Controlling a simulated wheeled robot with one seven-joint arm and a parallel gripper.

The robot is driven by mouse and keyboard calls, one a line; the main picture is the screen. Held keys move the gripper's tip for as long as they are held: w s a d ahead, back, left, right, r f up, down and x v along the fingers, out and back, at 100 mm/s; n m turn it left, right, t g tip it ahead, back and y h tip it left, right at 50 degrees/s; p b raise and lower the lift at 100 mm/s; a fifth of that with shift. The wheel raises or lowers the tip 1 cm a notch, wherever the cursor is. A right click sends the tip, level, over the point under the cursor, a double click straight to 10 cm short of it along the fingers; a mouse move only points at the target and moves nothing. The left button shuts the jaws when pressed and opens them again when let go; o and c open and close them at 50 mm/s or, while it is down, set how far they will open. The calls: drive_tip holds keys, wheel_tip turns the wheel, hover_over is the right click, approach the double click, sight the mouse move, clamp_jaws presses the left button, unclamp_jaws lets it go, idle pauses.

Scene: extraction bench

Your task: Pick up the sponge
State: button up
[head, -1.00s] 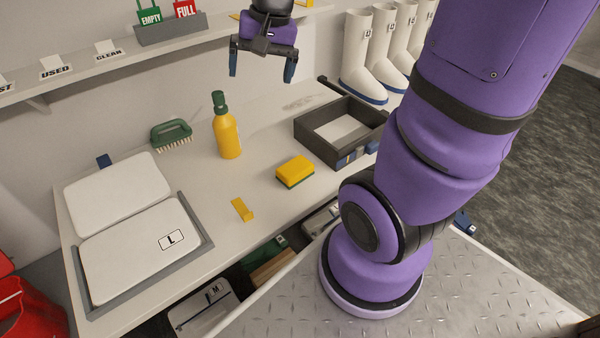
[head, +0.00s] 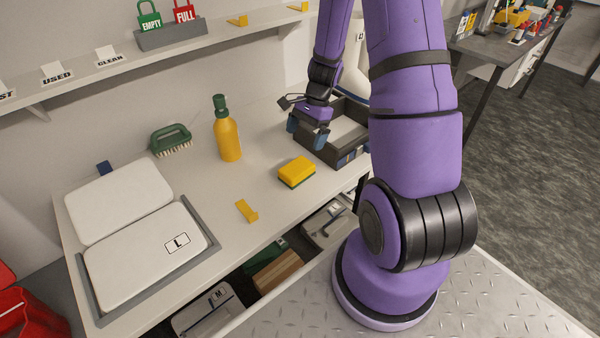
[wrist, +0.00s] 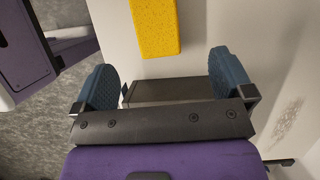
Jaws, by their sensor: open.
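The sponge (head: 297,172) is yellow with a green underside and lies flat on the bench in the head view. In the wrist view its yellow top (wrist: 155,26) shows at the upper middle, ahead of the fingertips. My gripper (head: 308,134) is open and empty, above the bench by the left side of the dark tray, beyond the sponge in the head view. Its blue fingers (wrist: 160,82) stand wide apart in the wrist view. The gripper does not touch the sponge.
A dark open tray (head: 345,157) stands right of the sponge. A yellow spray-type bottle (head: 228,137), a green brush (head: 171,139) and a small yellow piece (head: 246,211) are to the left. White lidded boxes (head: 140,255) fill the bench's left end. Bench between is clear.

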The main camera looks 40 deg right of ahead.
sight(297, 166)
drive_tip(key=shift+s+x, duration=0.15)
drive_tip(key=shift+x, duration=2.6)
drive_tip(key=shift+s+x, duration=0.15)
drive_tip(key=shift+x, duration=2.55)
drive_tip(key=shift+d+f, duration=0.1)
drive_tip(key=shift+f, duration=0.2)
drive_tip(key=c, duration=1)
